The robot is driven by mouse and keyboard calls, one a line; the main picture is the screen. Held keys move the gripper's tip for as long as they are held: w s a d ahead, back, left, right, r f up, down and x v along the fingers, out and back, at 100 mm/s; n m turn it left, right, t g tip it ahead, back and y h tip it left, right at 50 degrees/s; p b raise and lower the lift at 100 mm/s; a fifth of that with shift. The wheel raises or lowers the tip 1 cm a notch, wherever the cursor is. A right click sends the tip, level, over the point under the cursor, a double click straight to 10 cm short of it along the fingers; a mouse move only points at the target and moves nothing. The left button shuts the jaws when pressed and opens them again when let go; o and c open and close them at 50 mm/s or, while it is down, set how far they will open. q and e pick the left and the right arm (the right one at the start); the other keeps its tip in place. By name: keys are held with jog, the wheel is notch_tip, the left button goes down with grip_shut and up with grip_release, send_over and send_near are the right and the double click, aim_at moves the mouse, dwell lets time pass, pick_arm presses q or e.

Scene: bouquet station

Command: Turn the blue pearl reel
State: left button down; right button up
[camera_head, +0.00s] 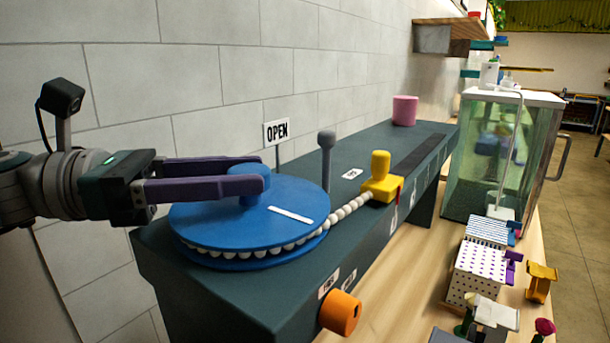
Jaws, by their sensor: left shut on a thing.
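The blue pearl reel (195,216) is a wide disc lying flat on the near end of a dark green bench, with white pearls around its lower edge. A white stripe marks its top. A strand of pearls (345,209) runs from its right side to a yellow block with a knob (381,182). My left gripper (262,174) comes in from the left and is shut on the blue hub knob (248,181) on top of the reel. Its two purple fingers lie on either side of the knob. My right gripper does not show.
A grey lever (326,158) and an OPEN sign (276,131) stand behind the reel. An orange knob (340,313) sticks out of the bench front. A pink cylinder (405,110) stands at the far end. A glass tank (500,160) and small patterned boxes (475,273) stand on the wooden table at right.

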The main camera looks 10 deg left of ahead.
aim_at(231, 170)
pick_arm(q)
jog(key=shift+c, duration=1.5)
grip_release()
notch_tip(231, 170, up, 20)
